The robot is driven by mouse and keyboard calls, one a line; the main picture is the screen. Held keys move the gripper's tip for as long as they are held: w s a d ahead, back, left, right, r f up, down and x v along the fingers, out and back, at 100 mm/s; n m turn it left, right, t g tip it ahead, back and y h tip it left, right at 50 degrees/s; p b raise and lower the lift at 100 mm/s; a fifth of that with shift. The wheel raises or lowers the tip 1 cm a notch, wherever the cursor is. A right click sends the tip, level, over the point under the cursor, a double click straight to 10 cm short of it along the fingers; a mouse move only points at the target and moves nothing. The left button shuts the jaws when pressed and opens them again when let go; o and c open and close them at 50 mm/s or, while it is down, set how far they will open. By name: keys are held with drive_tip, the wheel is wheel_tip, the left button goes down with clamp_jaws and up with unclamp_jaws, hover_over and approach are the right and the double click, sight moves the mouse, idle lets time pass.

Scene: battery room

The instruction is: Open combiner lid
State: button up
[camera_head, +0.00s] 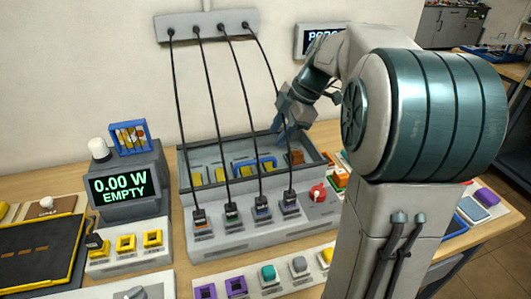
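The combiner (250,235) is a light grey box on the workbench, with a dark rectangular frame (183,185) around its top. Inside the frame several yellow parts, a blue bar (254,163) like a handle and an orange block (295,157) show. I cannot tell whether a clear lid covers them or the top is open. My gripper (281,134) points down at the back right part of the frame, above or at its rear edge. Its fingertips are small and partly overlapped, so contact and opening are unclear. I see nothing held in it.
Several black cables hang from a wall strip (207,27) to plugs on the combiner's front ledge. A red knob (318,193) sits at its right. A display reading 0.00 W EMPTY (124,188) stands left. Coloured blocks line the bench front. My arm hides much of the right side.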

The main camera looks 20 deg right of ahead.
sight(262, 159)
drive_tip(key=x, duration=0.8)
drive_tip(key=shift+a+f+p, duration=0.1)
drive_tip(key=shift+f+p, duration=0.2)
clamp_jaws()
